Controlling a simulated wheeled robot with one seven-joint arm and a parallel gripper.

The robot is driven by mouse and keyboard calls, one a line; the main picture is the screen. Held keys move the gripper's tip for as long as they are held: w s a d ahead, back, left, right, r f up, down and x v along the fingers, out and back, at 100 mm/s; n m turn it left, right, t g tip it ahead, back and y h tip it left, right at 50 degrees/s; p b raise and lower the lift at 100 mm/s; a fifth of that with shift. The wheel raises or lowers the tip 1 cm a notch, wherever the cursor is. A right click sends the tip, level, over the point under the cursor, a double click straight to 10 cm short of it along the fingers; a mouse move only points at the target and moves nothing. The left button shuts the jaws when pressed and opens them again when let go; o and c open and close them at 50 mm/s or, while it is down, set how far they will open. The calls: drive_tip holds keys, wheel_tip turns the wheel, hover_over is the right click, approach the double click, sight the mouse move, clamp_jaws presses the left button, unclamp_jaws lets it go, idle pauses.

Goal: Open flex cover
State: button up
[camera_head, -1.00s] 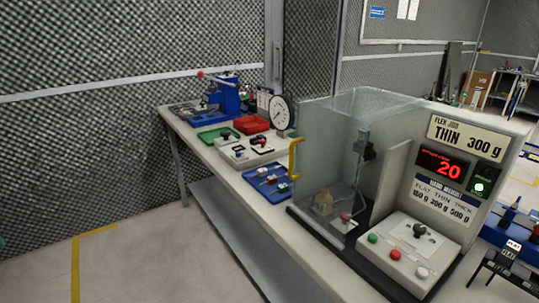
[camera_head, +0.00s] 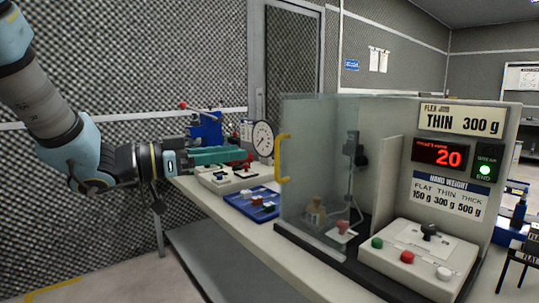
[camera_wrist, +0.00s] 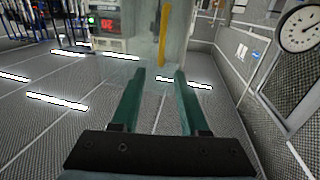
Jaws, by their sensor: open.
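The flex machine stands at the right of the bench in the head view. Its clear flex cover (camera_head: 305,180) stands upright in front of the test fixture (camera_head: 352,165), shut as far as I can see. A yellow handle (camera_head: 282,158) runs along the cover's left edge. My gripper (camera_head: 245,155) reaches in from the left with its green fingers, short of the handle and not touching it. In the wrist view the fingers (camera_wrist: 160,75) are apart with nothing between them.
A control box (camera_head: 418,258) with buttons sits in front of the lit display (camera_head: 438,154). A round dial gauge (camera_head: 263,139) and a blue tray (camera_head: 252,203) are close to my gripper. A blue press (camera_head: 207,128) stands farther back. The floor at lower left is clear.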

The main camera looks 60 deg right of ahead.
drive_tip(key=p+x, duration=0.1)
drive_tip(key=x, duration=0.8)
drive_tip(key=shift+d, duration=0.1)
clamp_jaws()
idle(1.2)
